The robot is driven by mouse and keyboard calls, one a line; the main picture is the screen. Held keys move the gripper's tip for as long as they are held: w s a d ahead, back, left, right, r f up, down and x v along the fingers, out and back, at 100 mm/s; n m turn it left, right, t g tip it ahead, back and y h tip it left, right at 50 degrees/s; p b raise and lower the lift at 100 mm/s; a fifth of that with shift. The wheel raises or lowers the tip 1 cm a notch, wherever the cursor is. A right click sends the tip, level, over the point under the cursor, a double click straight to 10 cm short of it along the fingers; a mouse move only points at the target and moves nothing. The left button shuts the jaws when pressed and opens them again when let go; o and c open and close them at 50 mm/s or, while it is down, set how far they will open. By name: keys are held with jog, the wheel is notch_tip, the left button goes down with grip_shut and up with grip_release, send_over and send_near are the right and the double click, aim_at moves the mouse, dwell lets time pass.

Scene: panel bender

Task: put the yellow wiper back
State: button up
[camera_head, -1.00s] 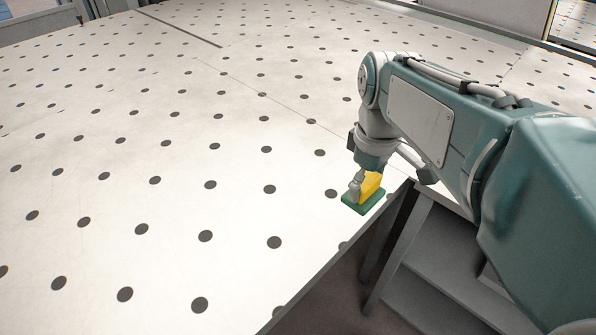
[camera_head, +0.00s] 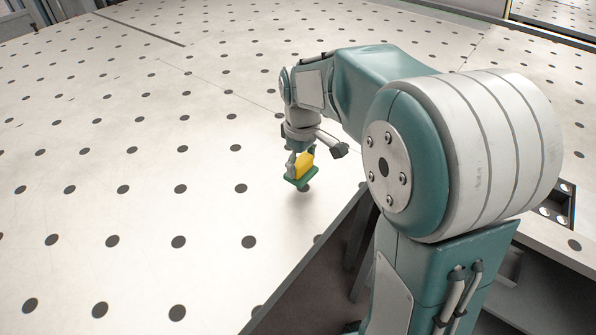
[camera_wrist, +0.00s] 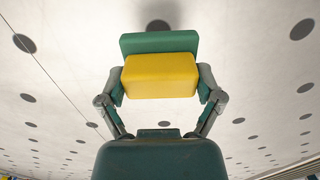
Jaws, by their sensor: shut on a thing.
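The yellow wiper (camera_head: 304,164) is a yellow block on a flat green base. My gripper (camera_head: 299,158) is shut on its yellow block, with the green base facing down. In the head view it hangs over the white perforated table, near the table's front edge, with a faint shadow below it. In the wrist view the wiper (camera_wrist: 160,75) sits between the two fingers, one on each short side, and looks square in the grip.
The white table (camera_head: 120,200) with dark round holes is wide and clear to the left and behind. Its front edge runs beside my arm, with a dark open frame below. A dark recessed holder (camera_head: 556,205) with round openings lies at the right, partly behind my arm.

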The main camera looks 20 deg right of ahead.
aim_at(297, 174)
jog(key=shift+w+f, duration=0.2)
jog(key=shift+f, duration=0.05)
jog(key=f, duration=0.3)
jog(key=shift+w+a+f, duration=0.1)
jog(key=shift+a, duration=0.3)
jog(key=shift+d+f, duration=0.15)
jog(key=o, duration=0.8)
jog(key=shift+d, duration=0.1)
jog(key=shift+o, duration=0.2)
